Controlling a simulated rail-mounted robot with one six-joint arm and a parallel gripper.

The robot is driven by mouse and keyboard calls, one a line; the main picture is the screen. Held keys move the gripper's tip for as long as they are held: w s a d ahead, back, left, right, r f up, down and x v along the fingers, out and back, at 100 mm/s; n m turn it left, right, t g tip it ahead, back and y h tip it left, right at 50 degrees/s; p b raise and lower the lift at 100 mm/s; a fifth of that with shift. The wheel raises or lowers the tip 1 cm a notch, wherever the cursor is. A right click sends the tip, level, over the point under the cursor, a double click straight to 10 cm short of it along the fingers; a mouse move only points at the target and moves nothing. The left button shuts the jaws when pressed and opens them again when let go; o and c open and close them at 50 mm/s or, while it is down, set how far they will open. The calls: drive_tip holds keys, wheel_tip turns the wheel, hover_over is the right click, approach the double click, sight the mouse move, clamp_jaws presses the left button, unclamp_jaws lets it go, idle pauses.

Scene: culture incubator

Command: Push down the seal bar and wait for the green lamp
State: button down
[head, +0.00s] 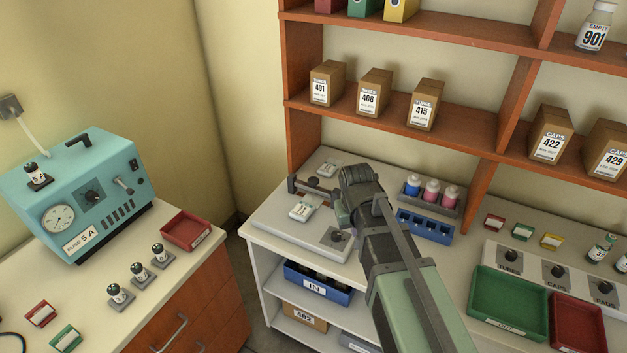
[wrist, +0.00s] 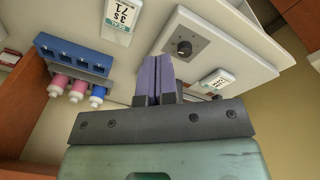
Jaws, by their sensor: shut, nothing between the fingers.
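The heat sealer is a pale flat plate (head: 280,229) on the white bench, with a dark knob (head: 337,237) at its front right corner. Its dark seal bar (head: 314,188) runs across the back and looks raised; its right end is hidden behind my wrist. A small labelled packet (head: 301,211) lies on the plate. My gripper (wrist: 160,62) is shut and empty, its purple fingers over the plate in the wrist view, beside the knob (wrist: 184,47). The fingertips are hidden in the head view, so I cannot tell whether they touch anything. No lit green lamp shows.
A second packet (head: 327,169) lies behind the bar. A blue rack (head: 425,228) and coloured bottles (head: 431,191) stand right of my wrist. Shelves with boxes (head: 375,92) rise behind. A green tray (head: 509,308) and red tray (head: 577,323) lie at right.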

drive_tip(key=w+a+r+n+t, duration=0.1)
drive_tip(key=w+a, duration=0.2)
drive_tip(key=w, duration=0.4)
drive_tip(key=w+a+r+n+t+h, duration=0.1)
drive_tip(key=w+a+t, duration=0.15)
drive_tip(key=w, duration=0.35)
drive_tip(key=w+a+r+t, duration=0.1)
drive_tip(key=w+a, duration=0.3)
drive_tip(key=w, duration=0.3)
wheel_tip(320, 180, up, 3)
drive_tip(key=n+t, duration=0.2)
drive_tip(key=t, duration=0.1)
hover_over(312, 180)
drive_tip(key=shift+w+f+h, duration=0.1)
drive_tip(key=shift+f+h, duration=0.15)
drive_tip(key=shift+h, duration=0.05)
drive_tip(key=shift+f, duration=0.15)
wheel_tip(312, 180, down, 8)
drive_tip(key=b, duration=0.8)
drive_tip(key=shift+f, duration=0.25)
drive_tip(key=shift+f+b, duration=0.45)
drive_tip(key=shift+b, duration=0.2)
